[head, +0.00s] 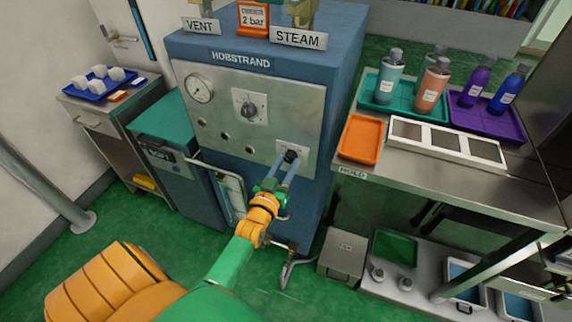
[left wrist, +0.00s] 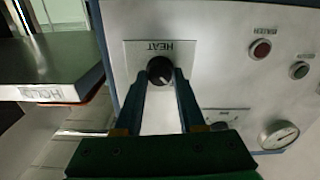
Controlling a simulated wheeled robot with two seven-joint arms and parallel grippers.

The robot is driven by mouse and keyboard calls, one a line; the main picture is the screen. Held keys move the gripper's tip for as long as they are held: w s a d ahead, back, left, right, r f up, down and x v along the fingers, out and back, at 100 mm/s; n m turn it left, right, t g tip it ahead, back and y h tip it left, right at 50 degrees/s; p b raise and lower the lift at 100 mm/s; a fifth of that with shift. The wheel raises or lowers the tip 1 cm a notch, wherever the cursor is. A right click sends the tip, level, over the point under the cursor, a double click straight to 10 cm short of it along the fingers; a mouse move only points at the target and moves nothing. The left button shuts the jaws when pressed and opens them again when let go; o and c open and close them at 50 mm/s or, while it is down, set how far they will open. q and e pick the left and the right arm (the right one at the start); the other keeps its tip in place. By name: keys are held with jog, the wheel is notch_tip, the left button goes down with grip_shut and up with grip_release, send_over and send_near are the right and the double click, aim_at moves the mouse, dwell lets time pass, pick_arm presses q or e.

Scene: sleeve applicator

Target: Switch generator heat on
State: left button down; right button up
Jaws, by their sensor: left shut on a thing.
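The steam generator (head: 250,175) is a blue cabinet marked HOBSTRAND with a light metal front panel. A small black knob (head: 291,155) sits low on the right of that panel. In the left wrist view the knob (left wrist: 160,70) is on a white plate (left wrist: 135,55) marked HEAT, which appears upside down. My left gripper (head: 284,163) reaches up to the panel, and its two long fingers are shut on the knob, one on each side. The fingers hide part of the knob and plate in the head view. My right gripper is not in view.
The panel also has a gauge (head: 200,88), a larger dial (head: 249,105) and several small buttons. A steel bench (head: 455,175) with bottles on trays stands to the right. A teal-lidded bin (head: 165,130) and a side cabinet stand to the left. Green floor lies in front.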

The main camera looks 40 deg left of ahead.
pick_arm(q)
jog(key=m, duration=0.4)
jog(key=shift+p, duration=0.4)
jog(key=m, duration=0.4)
jog(key=shift+m, duration=0.3)
jog(key=m, duration=0.4)
jog(key=shift+f+m, duration=0.1)
jog(key=shift+m, duration=0.2)
jog(key=m+b, duration=0.1)
jog(key=m, duration=0.3)
jog(key=shift+m, duration=0.4)
jog(key=c, duration=0.5)
grip_release()
